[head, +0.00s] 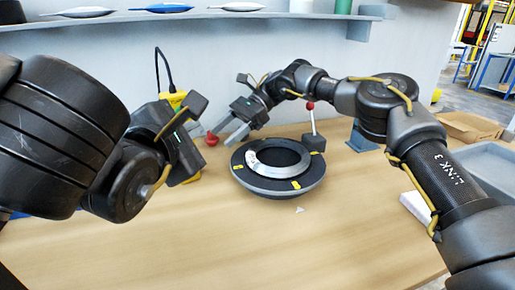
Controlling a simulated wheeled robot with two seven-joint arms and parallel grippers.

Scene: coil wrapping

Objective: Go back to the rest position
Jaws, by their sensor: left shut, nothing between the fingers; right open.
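My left gripper (187,140) is above the left part of the table, left of the round black fixture, and is shut with nothing in it. Its fingertips are hard to make out. My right gripper (228,127) reaches in over the back of the table, up and left of the fixture, and is open and empty. The black round fixture (243,180) sits on the table with a silver ring (266,171) and yellow marks on it. Both grippers look apart from it.
A lever with a red knob (310,106) stands behind the fixture. A yellow device (177,98) with a black cable is partly hidden behind my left gripper. A cardboard box (470,127) and a grey tray (480,168) are at right. The wooden table's (270,250) front is clear.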

